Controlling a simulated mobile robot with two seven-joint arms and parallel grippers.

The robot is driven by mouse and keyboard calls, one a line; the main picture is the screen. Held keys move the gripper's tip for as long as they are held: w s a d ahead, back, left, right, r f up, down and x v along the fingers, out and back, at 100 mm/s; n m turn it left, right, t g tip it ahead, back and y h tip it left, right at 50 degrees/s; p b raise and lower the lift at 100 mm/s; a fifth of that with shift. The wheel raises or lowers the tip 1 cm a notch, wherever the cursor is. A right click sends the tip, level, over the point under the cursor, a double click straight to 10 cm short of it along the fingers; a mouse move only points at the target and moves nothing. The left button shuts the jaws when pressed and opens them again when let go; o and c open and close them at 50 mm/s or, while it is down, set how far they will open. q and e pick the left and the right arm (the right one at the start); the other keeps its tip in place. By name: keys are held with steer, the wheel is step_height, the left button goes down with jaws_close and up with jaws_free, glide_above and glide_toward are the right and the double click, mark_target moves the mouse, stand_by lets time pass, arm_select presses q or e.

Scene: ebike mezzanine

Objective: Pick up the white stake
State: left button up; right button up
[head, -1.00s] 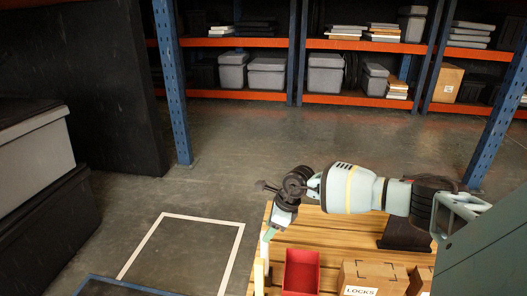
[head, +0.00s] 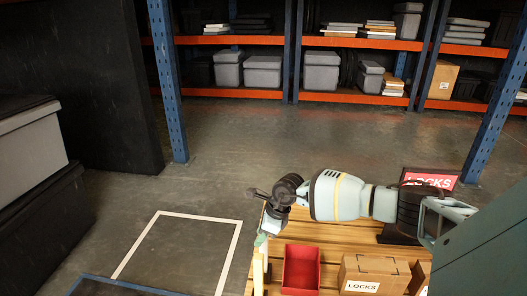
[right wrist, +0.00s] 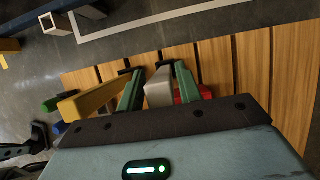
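In the right wrist view the white stake (right wrist: 159,88) stands between the two green fingers of my right gripper (right wrist: 158,84). The fingers are apart. The stake is close to the right-hand finger, with a small gap to the left-hand finger. In the head view my right gripper (head: 263,239) is at the left edge of the wooden slatted table (head: 330,232), pointing down. The stake is mostly hidden there. My left gripper is not in view.
A red bin (head: 301,247) and a cardboard box labelled LOCKS (head: 385,264) stand on the table. A red LOCKS sign (head: 440,180) is behind my arm. A white-outlined floor area (head: 180,250) is clear. Racks with grey bins stand at the back.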

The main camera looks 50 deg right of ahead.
jaws_close()
